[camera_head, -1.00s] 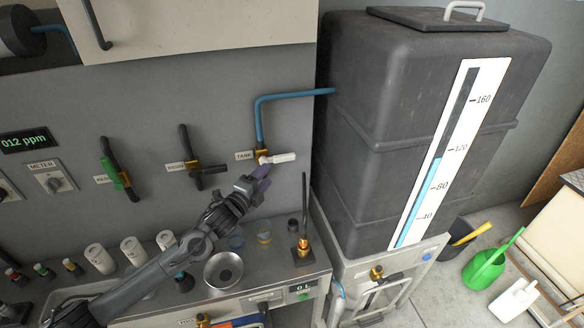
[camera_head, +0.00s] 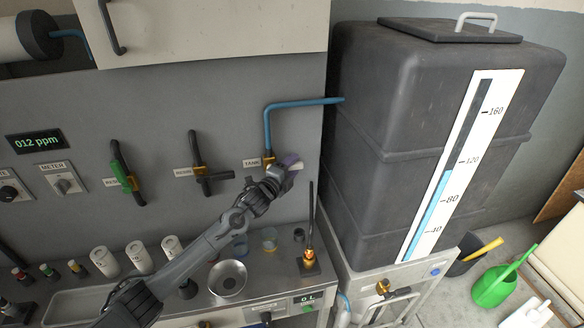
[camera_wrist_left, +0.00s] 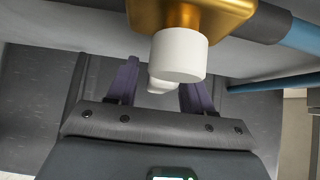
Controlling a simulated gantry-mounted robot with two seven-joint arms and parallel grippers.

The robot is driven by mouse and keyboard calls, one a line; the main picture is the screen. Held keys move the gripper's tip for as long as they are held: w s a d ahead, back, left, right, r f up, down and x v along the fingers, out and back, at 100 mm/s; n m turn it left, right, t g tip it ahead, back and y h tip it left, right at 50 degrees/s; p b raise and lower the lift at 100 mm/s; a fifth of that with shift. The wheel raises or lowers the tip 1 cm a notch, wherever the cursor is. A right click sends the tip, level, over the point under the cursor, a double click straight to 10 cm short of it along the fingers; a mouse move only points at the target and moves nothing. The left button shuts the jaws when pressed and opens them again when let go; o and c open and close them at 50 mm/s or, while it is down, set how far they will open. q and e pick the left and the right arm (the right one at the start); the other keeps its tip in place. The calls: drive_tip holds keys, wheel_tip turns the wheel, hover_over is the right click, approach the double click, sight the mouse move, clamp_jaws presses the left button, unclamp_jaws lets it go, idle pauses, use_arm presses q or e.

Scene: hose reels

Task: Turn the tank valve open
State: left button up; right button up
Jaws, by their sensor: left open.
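The tank valve has a brass body (camera_head: 268,161) on the wall beside the TANK label (camera_head: 251,162), under a blue pipe. Its white handle (camera_head: 299,167) points right, mostly hidden by my left gripper (camera_head: 288,163). In the left wrist view the brass body (camera_wrist_left: 190,14) is at the top, with the rounded white handle (camera_wrist_left: 180,55) below it. The purple fingers of my left gripper (camera_wrist_left: 159,80) are open, one on each side of the handle's farther part. I cannot tell whether either finger touches it. My right gripper is not in view.
The large dark tank (camera_head: 385,150) with its level gauge (camera_head: 450,180) stands close on the right. A thin upright rod on a brass fitting (camera_head: 309,255) rises from the counter just below my gripper. Two other valves (camera_head: 202,172) (camera_head: 126,176) are on the wall to the left.

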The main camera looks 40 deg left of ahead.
use_arm(q)
drive_tip(key=shift+w, duration=0.15)
clamp_jaws()
idle(0.4)
